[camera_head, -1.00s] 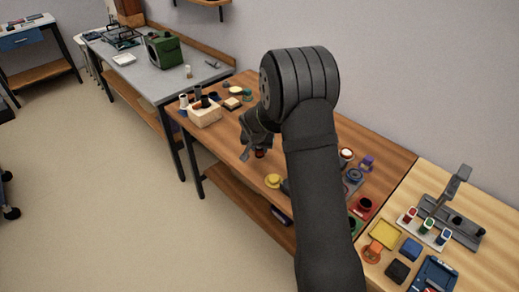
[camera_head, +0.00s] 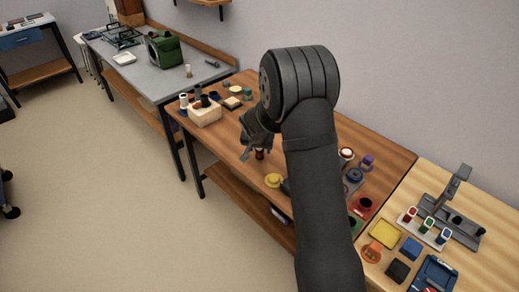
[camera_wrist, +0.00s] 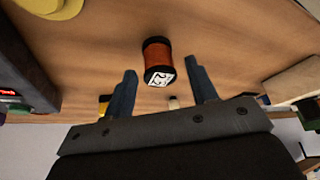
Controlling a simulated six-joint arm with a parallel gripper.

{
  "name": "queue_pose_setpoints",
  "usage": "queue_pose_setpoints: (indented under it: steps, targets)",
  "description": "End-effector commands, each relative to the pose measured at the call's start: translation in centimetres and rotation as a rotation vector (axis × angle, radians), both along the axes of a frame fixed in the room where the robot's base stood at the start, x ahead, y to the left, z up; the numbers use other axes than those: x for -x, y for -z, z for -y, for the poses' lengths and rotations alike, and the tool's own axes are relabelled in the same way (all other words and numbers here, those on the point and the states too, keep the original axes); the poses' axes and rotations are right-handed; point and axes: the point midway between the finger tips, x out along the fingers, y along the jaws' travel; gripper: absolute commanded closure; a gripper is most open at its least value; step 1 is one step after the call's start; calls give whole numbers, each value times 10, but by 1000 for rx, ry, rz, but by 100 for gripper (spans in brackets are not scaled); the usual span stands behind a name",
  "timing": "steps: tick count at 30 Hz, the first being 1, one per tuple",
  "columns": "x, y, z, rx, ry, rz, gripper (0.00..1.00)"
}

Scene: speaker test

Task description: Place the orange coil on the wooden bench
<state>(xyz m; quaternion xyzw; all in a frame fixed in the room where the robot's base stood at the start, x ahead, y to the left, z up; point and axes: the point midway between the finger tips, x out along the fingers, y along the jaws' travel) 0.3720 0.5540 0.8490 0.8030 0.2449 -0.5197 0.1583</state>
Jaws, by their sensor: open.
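The orange coil (camera_wrist: 158,60) is a copper-orange winding on a spool with black ends and a white label with black figures. In the wrist view it stands on the wooden bench (camera_wrist: 105,55), beyond and between my fingertips. My gripper (camera_wrist: 160,72) is open, with a finger to each side of the coil and clear gaps. In the head view the coil (camera_head: 259,155) shows small beside my gripper (camera_head: 247,150), over the brown wooden bench (camera_head: 225,145). My arm hides part of this bench.
A yellow round piece (camera_head: 273,181) lies near the bench's front edge. A pale wooden box (camera_head: 205,114) with dark pieces stands at the left end. Red (camera_head: 363,206) and blue items are to the right. A lighter bench with a yellow tray (camera_head: 385,234) adjoins there.

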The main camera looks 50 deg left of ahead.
Motion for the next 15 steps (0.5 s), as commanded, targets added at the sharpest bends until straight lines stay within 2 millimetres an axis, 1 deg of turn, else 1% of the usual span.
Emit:
queue_pose_setpoints:
  steps: [9,15]
  targets:
    - [20,-55,13,-5,0,2,48]
    - [32,-86,21,-3,-1,1,48]
